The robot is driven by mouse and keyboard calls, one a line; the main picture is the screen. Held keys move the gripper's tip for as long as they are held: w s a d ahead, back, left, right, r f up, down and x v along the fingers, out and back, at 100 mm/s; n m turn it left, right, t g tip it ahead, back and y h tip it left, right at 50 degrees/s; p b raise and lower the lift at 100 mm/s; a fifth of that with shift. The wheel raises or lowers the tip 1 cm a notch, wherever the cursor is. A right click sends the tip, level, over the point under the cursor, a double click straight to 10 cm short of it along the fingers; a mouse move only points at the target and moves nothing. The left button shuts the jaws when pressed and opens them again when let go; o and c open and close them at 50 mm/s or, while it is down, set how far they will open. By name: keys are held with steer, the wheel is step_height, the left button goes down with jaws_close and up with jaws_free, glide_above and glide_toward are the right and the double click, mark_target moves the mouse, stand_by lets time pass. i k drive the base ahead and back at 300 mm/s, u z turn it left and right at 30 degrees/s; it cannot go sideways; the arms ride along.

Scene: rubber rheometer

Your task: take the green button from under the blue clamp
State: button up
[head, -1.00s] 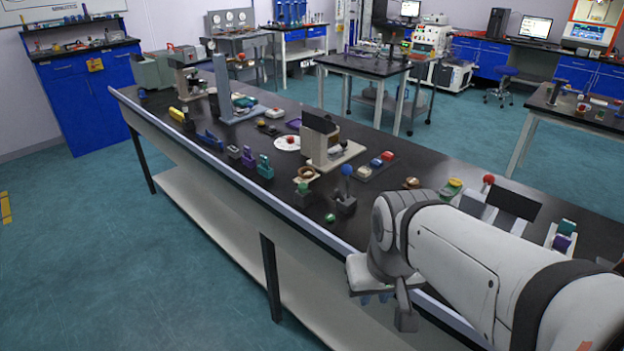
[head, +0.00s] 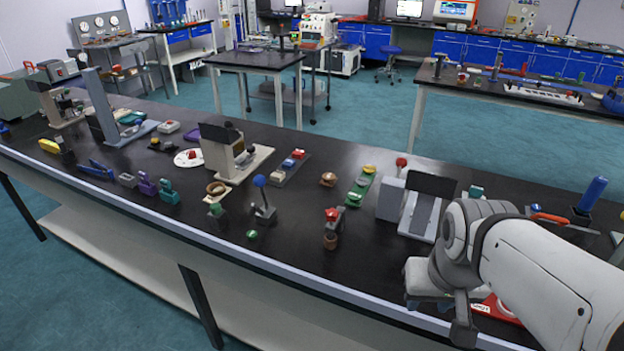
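A small green button (head: 252,235) lies on the black bench near its front edge. Just behind it stands a dark clamp-like piece with a blue ball knob (head: 259,181). A low blue piece that looks like a clamp (head: 96,170) lies farther left, and I cannot tell which of the two is the blue clamp. No green button is visible under the low blue piece. My gripper (head: 428,304) hangs at the bench's front edge, well right of both, pointing down. Its fingers are small and partly hidden, so its opening is unclear.
The bench (head: 320,258) is crowded. A red-topped piece (head: 331,215) stands between my gripper and the green button. A beige press (head: 228,158) and a brown ring on a stand (head: 216,188) are behind-left. The front strip near the button is mostly bare.

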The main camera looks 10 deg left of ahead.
mark_target(252, 235)
steer(key=z, duration=2.05)
steer(key=k, duration=2.1)
steer(key=u, duration=1.9)
steer(key=i, duration=1.1)
